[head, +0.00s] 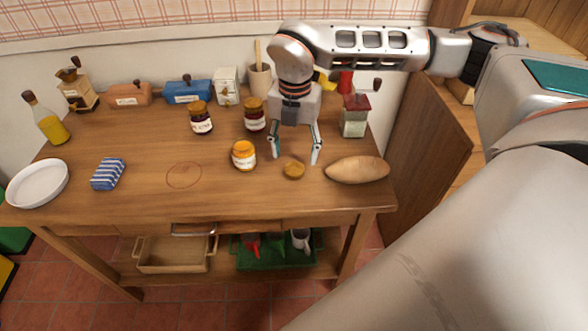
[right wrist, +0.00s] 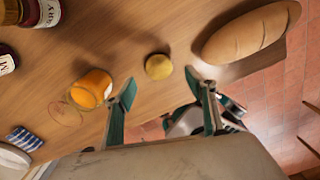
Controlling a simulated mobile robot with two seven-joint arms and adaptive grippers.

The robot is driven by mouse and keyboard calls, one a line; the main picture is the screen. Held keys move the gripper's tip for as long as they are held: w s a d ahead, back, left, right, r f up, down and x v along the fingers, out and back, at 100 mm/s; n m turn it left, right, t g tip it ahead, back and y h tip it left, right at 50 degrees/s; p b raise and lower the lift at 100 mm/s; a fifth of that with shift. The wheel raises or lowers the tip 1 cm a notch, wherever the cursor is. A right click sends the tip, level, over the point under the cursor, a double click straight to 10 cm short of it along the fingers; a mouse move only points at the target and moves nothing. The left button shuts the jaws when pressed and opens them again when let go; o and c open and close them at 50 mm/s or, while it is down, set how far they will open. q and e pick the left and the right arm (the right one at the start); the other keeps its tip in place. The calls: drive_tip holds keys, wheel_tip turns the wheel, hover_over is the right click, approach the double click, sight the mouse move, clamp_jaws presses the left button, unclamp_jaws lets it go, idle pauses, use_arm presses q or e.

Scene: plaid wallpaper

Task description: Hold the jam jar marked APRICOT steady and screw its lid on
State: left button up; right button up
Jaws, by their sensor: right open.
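The jar of orange jam (head: 244,158) stands upright on the table, left of my right gripper; its label is too small to read. It also shows in the right wrist view (right wrist: 92,90), its top orange with no lid seen on it. A round golden lid (head: 293,170) lies on the table just right of the jar, and also shows in the right wrist view (right wrist: 158,66). My right gripper (head: 295,158) is open and empty, pointing down above the lid, its fingers on either side of it; the fingertips show in the right wrist view (right wrist: 160,80). My left gripper is not in view.
Two dark lidded jars (head: 201,119) (head: 254,116) stand behind the orange jar. A bread loaf (head: 358,170) lies right of the lid, with a grinder (head: 355,116) behind it. A striped cloth (head: 108,173) and white plate (head: 38,183) are left. The table's front middle is clear.

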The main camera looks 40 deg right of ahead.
sight(294, 170)
wheel_tip(294, 170, down, 5)
drive_tip(key=shift+a+f+b, duration=0.1)
drive_tip(key=shift+a+b, duration=0.05)
drive_tip(key=shift+b, duration=0.25)
drive_tip(key=c, duration=0.7)
drive_tip(key=shift+c, duration=0.2)
